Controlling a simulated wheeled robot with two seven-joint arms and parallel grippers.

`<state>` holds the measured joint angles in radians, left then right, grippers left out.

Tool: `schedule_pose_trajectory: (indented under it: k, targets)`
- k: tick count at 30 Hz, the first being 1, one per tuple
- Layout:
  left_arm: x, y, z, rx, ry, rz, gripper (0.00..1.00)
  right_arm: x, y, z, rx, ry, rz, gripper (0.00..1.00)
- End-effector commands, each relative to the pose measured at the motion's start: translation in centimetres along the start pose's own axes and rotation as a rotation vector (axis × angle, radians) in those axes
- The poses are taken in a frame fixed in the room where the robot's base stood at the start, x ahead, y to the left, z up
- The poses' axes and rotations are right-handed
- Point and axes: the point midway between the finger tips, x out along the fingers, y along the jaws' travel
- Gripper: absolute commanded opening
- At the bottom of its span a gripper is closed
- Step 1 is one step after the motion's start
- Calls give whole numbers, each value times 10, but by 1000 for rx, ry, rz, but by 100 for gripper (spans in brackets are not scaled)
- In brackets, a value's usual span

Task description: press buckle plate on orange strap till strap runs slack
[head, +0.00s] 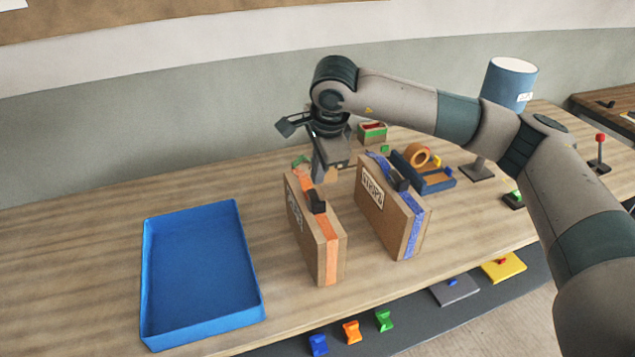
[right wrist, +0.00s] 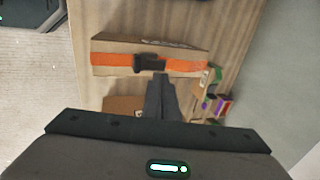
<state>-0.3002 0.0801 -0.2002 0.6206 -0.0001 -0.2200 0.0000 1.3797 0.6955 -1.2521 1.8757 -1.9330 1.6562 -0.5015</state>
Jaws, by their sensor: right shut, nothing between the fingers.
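The orange strap (head: 331,260) runs over the top and down the front end of a brown mould box (head: 298,226) standing on the table. Its black buckle (head: 316,203) sits on top of the box. In the right wrist view the strap (right wrist: 110,59) crosses the box with the buckle (right wrist: 150,63) near its middle. My right gripper (head: 321,178) is shut and empty, above and just behind the buckle. In the right wrist view its fingertips (right wrist: 160,76) appear just below the buckle; I cannot tell whether they touch it. My left gripper is not in view.
A second box (head: 377,205) with a blue strap (head: 417,228) stands to the right. An empty blue tray (head: 205,270) lies to the left. A blue holder with an orange tape roll (head: 418,155) is behind. Small coloured clips (head: 351,331) lie along the front ledge.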

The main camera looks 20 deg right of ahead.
Motion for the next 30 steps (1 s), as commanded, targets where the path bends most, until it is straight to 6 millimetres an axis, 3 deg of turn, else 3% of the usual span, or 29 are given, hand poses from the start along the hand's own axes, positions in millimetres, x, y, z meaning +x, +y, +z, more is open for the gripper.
schedule_pose_trajectory:
  k: [6, 15, 30]
  targets:
    - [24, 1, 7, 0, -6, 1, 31, -40, 1, 1, -2, -1, -7, 0]
    - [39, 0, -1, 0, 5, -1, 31, -86, 1, 0, -1, 0, -4, 0]
    - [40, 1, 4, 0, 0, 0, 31, -96, 1, 0, -1, -1, -1, 0]
